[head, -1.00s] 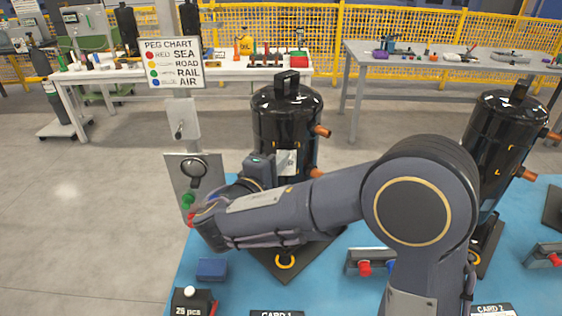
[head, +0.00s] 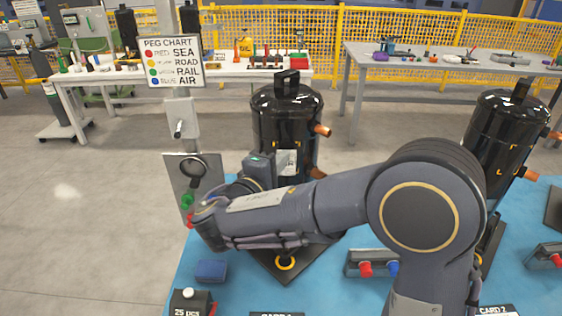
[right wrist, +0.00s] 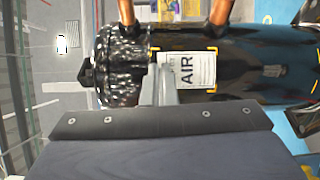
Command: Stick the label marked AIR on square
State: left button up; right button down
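The AIR label (right wrist: 195,70) is a white card with black print. In the right wrist view it lies over the yellow corner marks on the front of the black compressor (right wrist: 255,70), nearly square with them; I cannot tell whether it touches the surface all over. It also shows in the head view as a white patch (head: 287,162) on the nearer compressor (head: 286,112). My right gripper (right wrist: 168,78) looks shut at the label's left edge, its grey fingers close together there. In the head view my forearm hides most of it. My left gripper is out of view.
A peg chart sign (head: 174,61) stands left of the compressor, above a plate with a green and a red peg. A second black compressor (head: 502,130) stands at right. A blue block (head: 211,271) and a peg holder (head: 370,264) are on the blue pallet surface.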

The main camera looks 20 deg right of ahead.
jog(key=shift+w+d, duration=0.2)
jog(key=shift+w, duration=0.5)
dwell(0.6)
jog(key=c, duration=1.6)
grip_release()
jog(key=shift+c, duration=0.2)
